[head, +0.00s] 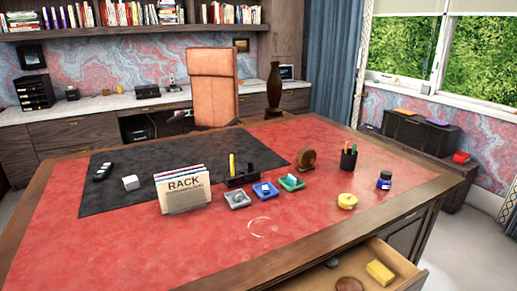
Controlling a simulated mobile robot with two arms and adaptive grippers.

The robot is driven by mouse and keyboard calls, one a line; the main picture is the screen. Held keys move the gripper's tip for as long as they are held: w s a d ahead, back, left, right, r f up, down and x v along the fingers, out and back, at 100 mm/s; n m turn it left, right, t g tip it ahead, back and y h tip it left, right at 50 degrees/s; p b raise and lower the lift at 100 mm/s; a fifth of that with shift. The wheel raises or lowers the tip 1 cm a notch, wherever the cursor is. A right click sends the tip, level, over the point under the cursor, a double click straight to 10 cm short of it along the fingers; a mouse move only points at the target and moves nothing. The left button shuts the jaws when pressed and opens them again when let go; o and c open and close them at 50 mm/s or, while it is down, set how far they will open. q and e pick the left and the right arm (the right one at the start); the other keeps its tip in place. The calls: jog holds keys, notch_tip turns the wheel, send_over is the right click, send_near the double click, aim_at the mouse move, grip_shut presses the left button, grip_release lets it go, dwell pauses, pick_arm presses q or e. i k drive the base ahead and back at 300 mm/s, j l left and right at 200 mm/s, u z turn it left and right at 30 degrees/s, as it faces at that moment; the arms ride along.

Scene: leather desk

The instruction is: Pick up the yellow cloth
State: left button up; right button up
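A small flat yellow-orange piece (405,111), which looks like the yellow cloth, lies on top of a low dark cabinet (408,132) under the window at the right. It is too small to make out its folds. A similar flat purple piece (437,122) lies to its right on the same top. Two other yellow things show: a round one (347,201) on the desk and a block (380,272) in the open drawer. Neither of my grippers is in view.
The large desk (120,239) with a red top stands between me and the cabinet. It carries a rack (184,192), a pen cup (348,158), an ink bottle (384,180) and small trays. Its open drawer (330,283) juts out at the front right.

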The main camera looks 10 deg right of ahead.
aim_at(376, 269)
jog(key=z, duration=1.2)
